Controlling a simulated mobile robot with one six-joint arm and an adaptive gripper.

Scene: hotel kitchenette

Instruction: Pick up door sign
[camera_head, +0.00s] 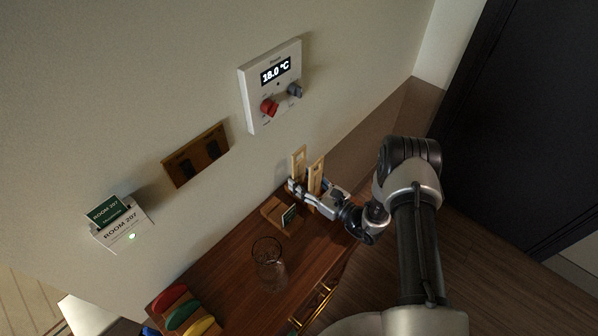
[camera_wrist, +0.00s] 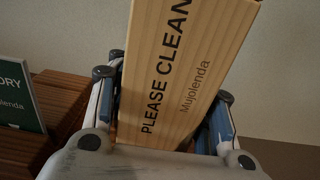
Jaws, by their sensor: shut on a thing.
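A pale wooden door sign (camera_wrist: 178,75) fills the middle of the wrist view, with "PLEASE CLEAN" and "Mujolenda" in dark letters. My gripper (camera_wrist: 165,115) is shut on it, with one blue-padded finger on each side. Its top runs out of the wrist view and its lower end is hidden behind my gripper. In the head view, two pale upright wooden pieces with cut-outs, a left one (camera_head: 299,161) and a right one (camera_head: 316,174), show at my gripper, over the far end of the wooden cabinet top (camera_head: 225,275). I cannot tell which is the held sign.
A small green sign (camera_head: 289,215) in a wooden holder stands close to my gripper; it also shows in the wrist view (camera_wrist: 18,93). A clear glass (camera_head: 268,265) stands nearer. A thermostat (camera_head: 271,85) and a wooden plate (camera_head: 196,155) are on the wall behind.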

